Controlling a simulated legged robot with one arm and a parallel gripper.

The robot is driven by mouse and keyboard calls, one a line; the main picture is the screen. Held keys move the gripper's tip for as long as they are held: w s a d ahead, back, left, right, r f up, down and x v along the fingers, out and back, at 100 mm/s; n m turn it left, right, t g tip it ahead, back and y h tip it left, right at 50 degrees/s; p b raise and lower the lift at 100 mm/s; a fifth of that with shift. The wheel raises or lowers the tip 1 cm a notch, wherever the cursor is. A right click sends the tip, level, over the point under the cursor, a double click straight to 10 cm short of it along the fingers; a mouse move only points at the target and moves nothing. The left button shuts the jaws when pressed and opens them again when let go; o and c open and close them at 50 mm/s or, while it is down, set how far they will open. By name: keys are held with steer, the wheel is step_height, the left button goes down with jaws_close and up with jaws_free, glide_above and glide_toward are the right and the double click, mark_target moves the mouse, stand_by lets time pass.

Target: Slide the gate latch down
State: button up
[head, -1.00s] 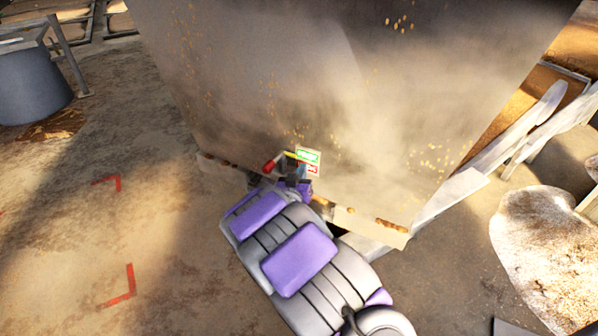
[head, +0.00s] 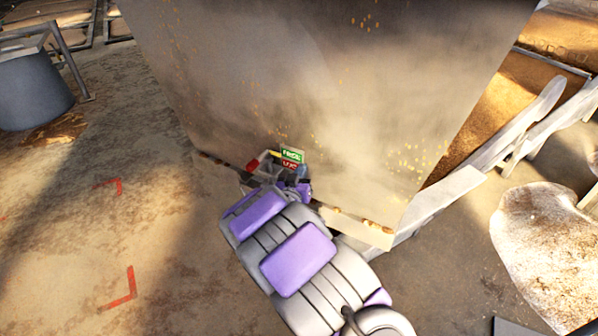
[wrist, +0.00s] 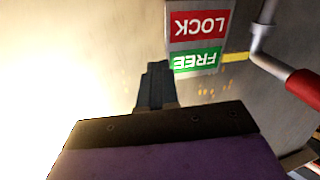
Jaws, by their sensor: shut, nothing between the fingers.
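The gate latch shows in the wrist view as a bent grey rod with a red handle (wrist: 303,86), right of the sign. In the head view its red handle (head: 252,164) is left of the sign. A yellow pointer (wrist: 235,57) is level with the green FREE half of the sign (wrist: 199,60); the red LOCK half (wrist: 200,25) is below FREE in the head view. My gripper (wrist: 157,70) is shut and empty, beside the sign on the side away from the handle. I cannot tell whether its tips touch the panel.
The large metal gate panel (head: 320,75) fills the middle, with grains stuck on it. Wooden rails (head: 510,130) and a grain pile (head: 545,235) are at the right. A grey tub (head: 35,90) is at the far left. The floor at left is open.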

steer(key=o, duration=0.3)
steer(key=shift+a, duration=0.25)
steer(key=o, duration=0.4)
steer(key=shift+a+f, duration=0.15)
steer(key=shift+a, duration=0.9)
steer(key=shift+o, duration=1)
steer(key=shift+d, duration=0.1)
steer(key=shift+o, duration=0.4)
steer(key=shift+d, duration=0.95)
steer(key=p+v, duration=0.2)
steer(key=v, duration=1.5)
